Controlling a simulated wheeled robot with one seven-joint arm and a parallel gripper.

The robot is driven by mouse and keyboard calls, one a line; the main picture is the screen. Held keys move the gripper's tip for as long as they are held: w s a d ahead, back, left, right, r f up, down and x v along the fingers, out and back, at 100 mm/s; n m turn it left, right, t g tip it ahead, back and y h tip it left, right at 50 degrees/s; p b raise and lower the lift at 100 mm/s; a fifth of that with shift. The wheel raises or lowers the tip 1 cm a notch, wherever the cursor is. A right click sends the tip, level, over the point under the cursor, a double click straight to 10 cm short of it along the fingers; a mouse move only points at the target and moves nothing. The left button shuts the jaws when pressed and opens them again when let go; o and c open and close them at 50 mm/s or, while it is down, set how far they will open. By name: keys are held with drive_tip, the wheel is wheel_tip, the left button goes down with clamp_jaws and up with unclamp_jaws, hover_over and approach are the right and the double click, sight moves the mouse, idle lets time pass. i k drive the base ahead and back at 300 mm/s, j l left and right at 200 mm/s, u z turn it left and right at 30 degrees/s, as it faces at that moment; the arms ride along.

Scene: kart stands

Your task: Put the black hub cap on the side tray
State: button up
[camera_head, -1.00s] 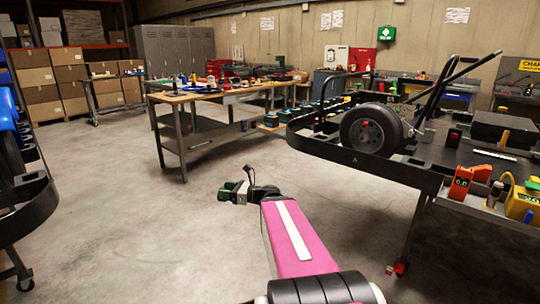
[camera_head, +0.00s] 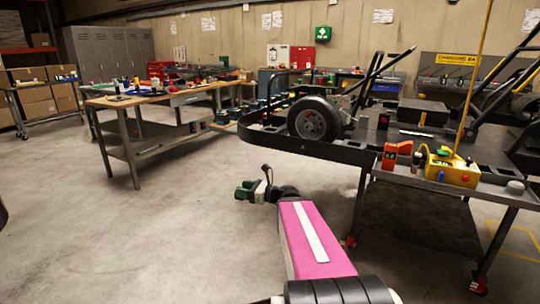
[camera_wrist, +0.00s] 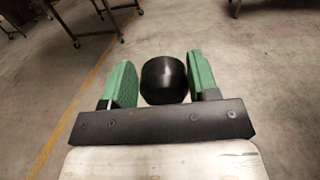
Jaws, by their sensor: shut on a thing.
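In the wrist view, my gripper (camera_wrist: 163,85) has its two green fingers on either side of a black rounded hub cap (camera_wrist: 164,79) and is shut on it. In the head view, my gripper (camera_head: 243,191) is held out over bare floor, left of and apart from the kart stand. The hub cap cannot be made out clearly there. The grey side tray (camera_head: 497,193) runs along the near side of the kart stand at the right. An orange handheld device (camera_head: 394,155) and a yellow box (camera_head: 452,168) stand on it.
The kart (camera_head: 290,139) with a black wheel (camera_head: 314,120) is on the stand behind the tray. A yellow upright line rises by the yellow box. A wooden-topped workbench (camera_head: 130,101) with several items is at the back left. The floor between is clear.

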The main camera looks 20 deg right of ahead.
sight(496, 189)
drive_tip(key=k+l+z, duration=0.15)
drive_tip(key=z, duration=1.45)
